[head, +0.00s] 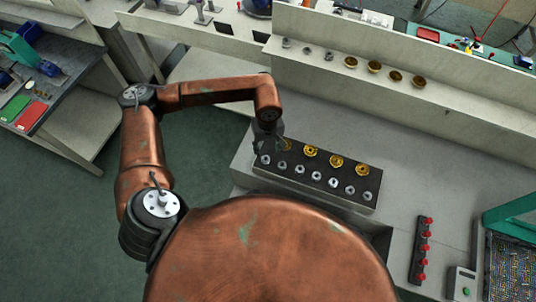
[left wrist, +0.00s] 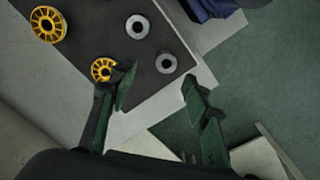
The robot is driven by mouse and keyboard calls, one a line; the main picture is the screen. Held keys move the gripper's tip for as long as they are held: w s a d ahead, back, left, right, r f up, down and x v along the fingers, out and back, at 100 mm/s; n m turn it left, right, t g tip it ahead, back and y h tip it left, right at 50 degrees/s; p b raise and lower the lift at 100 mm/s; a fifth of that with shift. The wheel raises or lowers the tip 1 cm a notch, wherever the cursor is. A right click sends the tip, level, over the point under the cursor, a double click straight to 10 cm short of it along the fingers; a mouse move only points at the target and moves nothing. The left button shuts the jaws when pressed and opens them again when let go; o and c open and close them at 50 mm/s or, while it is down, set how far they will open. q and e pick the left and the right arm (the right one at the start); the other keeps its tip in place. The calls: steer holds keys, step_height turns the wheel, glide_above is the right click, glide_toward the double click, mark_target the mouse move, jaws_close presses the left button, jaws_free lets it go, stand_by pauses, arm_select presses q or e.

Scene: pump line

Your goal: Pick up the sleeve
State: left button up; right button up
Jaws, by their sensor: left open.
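Several silver ring-shaped parts, which look like the sleeves, stand in a row along the front of a black tray (head: 318,197). One silver sleeve (left wrist: 166,63) near the tray's corner shows in the left wrist view, just beyond and between my fingertips. Another silver sleeve (left wrist: 137,26) lies farther along the tray. My left gripper (head: 267,145) is over the left end of the tray, open and empty; its two spread fingers also show in the left wrist view (left wrist: 156,88). My right gripper is not in view.
Gold spoked wheels (head: 336,160) stand in the tray's back row; one (left wrist: 102,69) is close beside a finger. Gold cups (head: 375,66) line the shelf behind. A strip with red knobs (head: 421,251) and a green-button box (head: 462,284) lie right of the tray.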

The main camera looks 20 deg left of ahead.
mark_target(265, 160)
arm_select(q)
steer(key=shift+s+a+f, duration=0.15)
steer(key=shift+s+f, duration=0.1)
steer(key=shift+f, duration=0.15)
steer(key=shift+a+f+p, duration=0.15)
steer(key=shift+f+p, duration=0.15)
steer(key=shift+f, duration=1.05)
steer(key=shift+a+f+p, duration=0.1)
steer(key=shift+f+p, duration=0.2)
steer(key=shift+f, duration=1.05)
jaws_close()
